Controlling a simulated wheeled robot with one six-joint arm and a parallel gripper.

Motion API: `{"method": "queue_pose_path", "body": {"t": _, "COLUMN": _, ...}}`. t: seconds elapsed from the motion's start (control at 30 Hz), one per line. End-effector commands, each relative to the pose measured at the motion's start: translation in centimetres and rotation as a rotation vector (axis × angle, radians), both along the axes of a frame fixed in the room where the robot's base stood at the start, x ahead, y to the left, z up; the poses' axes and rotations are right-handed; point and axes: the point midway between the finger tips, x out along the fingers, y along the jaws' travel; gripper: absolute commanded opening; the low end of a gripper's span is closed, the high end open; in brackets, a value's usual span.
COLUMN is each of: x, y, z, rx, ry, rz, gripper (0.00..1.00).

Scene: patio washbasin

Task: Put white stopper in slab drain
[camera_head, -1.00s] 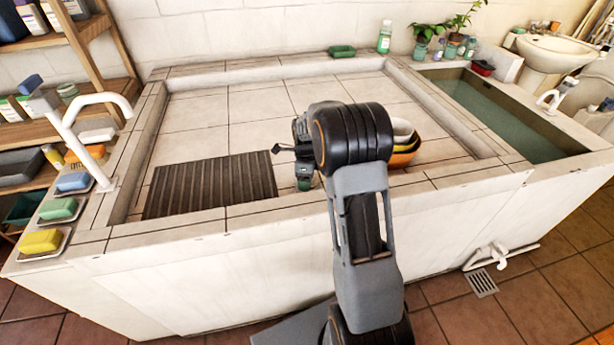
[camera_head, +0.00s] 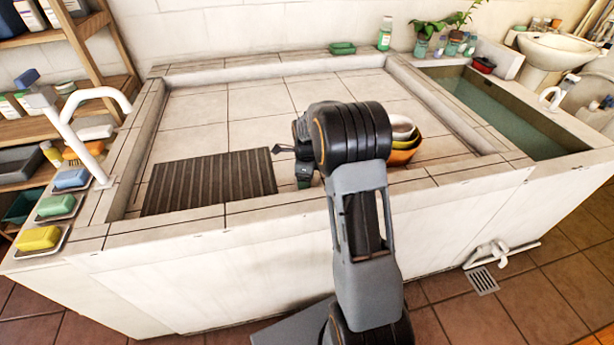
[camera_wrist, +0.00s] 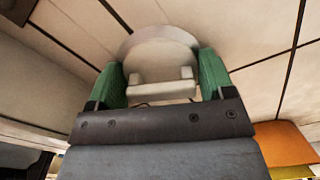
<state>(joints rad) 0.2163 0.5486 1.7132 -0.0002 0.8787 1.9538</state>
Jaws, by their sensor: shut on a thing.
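My gripper (camera_wrist: 160,82) has green fingers, and in the wrist view they are closed on the white stopper (camera_wrist: 160,50). The stopper is a pale round disc with a raised grip part between the fingers. In the head view my gripper (camera_head: 303,178) is low over the front part of the tiled slab (camera_head: 200,112), right of the dark ribbed mat. My arm hides the stopper there. I cannot make out the slab drain in either view. I cannot tell whether the stopper touches the slab.
The ribbed mat (camera_head: 210,182) lies left of my gripper. Stacked bowls (camera_head: 405,152) stand close on the right, partly behind my arm. A raised rim (camera_head: 290,206) runs along the slab's front. The slab's back part is clear. A water trough (camera_head: 500,115) lies at right.

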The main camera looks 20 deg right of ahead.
Motion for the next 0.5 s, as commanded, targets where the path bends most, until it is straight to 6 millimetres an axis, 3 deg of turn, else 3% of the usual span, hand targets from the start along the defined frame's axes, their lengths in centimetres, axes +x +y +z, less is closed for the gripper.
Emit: {"method": "queue_pose_path", "body": {"t": 0.5, "x": 0.0, "y": 0.0, "z": 1.3, "rx": 0.001, "ry": 0.001, "rz": 0.000, "gripper": 0.52}}
